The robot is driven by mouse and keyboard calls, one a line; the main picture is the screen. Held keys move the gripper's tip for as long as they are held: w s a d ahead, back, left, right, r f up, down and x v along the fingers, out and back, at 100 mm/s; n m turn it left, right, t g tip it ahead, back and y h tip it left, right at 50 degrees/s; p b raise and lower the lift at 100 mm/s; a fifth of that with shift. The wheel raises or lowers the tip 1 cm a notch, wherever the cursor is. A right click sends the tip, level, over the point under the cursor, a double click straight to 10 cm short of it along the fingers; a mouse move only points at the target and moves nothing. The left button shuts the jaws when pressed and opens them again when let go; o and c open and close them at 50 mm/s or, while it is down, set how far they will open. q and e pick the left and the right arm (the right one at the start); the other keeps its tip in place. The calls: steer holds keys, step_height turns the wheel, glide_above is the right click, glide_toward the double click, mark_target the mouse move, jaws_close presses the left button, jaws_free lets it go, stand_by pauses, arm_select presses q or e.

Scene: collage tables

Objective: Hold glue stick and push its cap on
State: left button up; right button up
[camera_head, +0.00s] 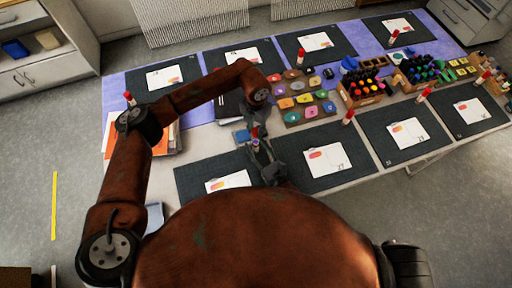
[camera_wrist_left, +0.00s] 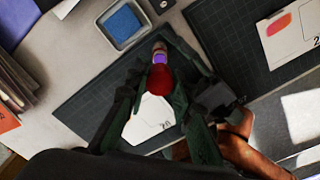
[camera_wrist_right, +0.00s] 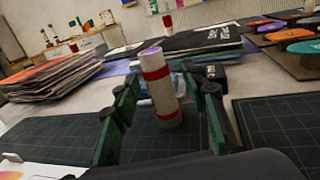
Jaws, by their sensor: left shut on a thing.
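The uncapped glue stick (camera_wrist_right: 162,95) is white with red bands and a purple top. It appears upright between the fingers of my right gripper (camera_wrist_right: 166,100) in the right wrist view, with gaps on both sides; those fingers are open around it. The red cap (camera_wrist_left: 160,79) shows large in the left wrist view. My left gripper (camera_head: 254,132) is shut on it, above the stick and apart from it. The stick's purple top (camera_wrist_left: 160,58) shows smaller, just past the cap. My left gripper is out of the right wrist view.
A blue sponge pad in a tray (camera_wrist_left: 122,23) lies just beyond the stick. Stacked folders (camera_wrist_right: 52,77) are at the left. Dark mats with cards, such as this one (camera_head: 325,160), line the table. Marker holders (camera_head: 365,90) stand at the right. Other capped glue sticks stand around.

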steer(key=shift+c, duration=0.5)
jaws_close()
